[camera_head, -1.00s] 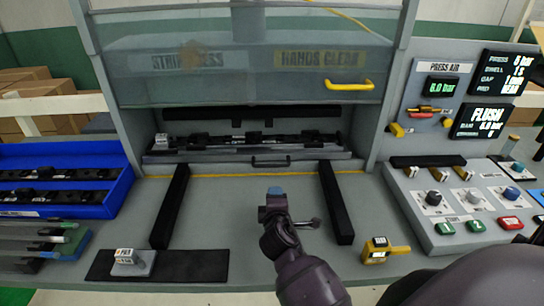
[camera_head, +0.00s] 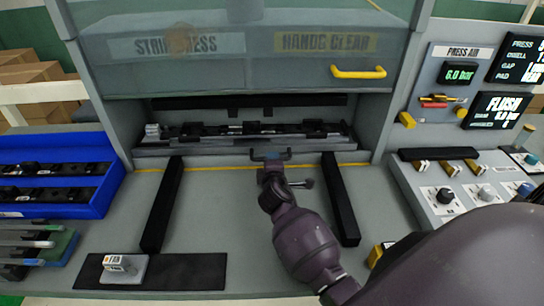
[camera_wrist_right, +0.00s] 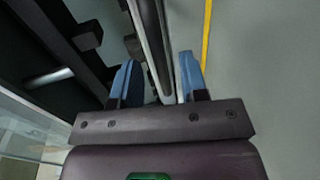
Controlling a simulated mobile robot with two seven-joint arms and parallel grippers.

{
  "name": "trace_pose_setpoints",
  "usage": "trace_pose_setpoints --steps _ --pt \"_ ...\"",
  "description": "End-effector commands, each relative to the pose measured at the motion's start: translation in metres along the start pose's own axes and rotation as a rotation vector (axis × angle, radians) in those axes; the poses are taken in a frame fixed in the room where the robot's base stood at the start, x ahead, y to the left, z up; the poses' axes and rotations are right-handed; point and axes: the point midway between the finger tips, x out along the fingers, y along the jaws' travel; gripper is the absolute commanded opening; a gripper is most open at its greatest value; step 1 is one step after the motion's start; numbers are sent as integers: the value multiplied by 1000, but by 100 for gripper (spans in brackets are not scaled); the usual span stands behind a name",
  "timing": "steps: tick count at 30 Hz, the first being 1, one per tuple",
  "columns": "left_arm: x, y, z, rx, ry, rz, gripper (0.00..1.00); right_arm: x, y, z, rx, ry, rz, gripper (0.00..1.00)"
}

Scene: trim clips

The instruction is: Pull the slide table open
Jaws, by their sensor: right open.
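The slide table (camera_head: 190,150) sits in the press opening, with dark clip parts along its top. Its front handle is mostly hidden by my right gripper in the head view. My right gripper (camera_head: 271,155) is at the middle of the table's front edge, its blue fingers open and spread apart. In the right wrist view, a long dark and grey bar (camera_wrist_right: 155,45) runs between the open fingers of the right gripper (camera_wrist_right: 158,82). I cannot tell whether either finger touches it. My left gripper is not in view.
Two black rails (camera_head: 163,205) (camera_head: 340,200) lie on the bench before the opening. The glass guard with a yellow handle (camera_head: 358,72) is raised above. A blue bin (camera_head: 100,200) stands left, a button panel (camera_head: 412,190) right. A black mat (camera_head: 190,272) lies at front left.

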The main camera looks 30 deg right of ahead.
Motion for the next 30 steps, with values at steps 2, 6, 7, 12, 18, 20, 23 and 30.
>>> trace_pose_setpoints --steps 2,6,7,12,18,20,23,30 --pt "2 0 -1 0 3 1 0 14 0 0 0 -1 0 40" --pt "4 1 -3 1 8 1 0 31 0 0 -1 0 0 40" --pt "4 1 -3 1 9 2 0 34 0 0 -1 0 0 40" --pt "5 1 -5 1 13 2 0 43 0 0 1 -1 0 40" --pt "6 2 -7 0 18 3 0 45 0 0 0 0 0 40" --pt "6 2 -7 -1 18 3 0 45 0 0 0 0 0 40" --pt "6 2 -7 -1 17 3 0 45 0 0 0 0 0 33" --pt "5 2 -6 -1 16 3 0 44 0 0 0 0 0 0"
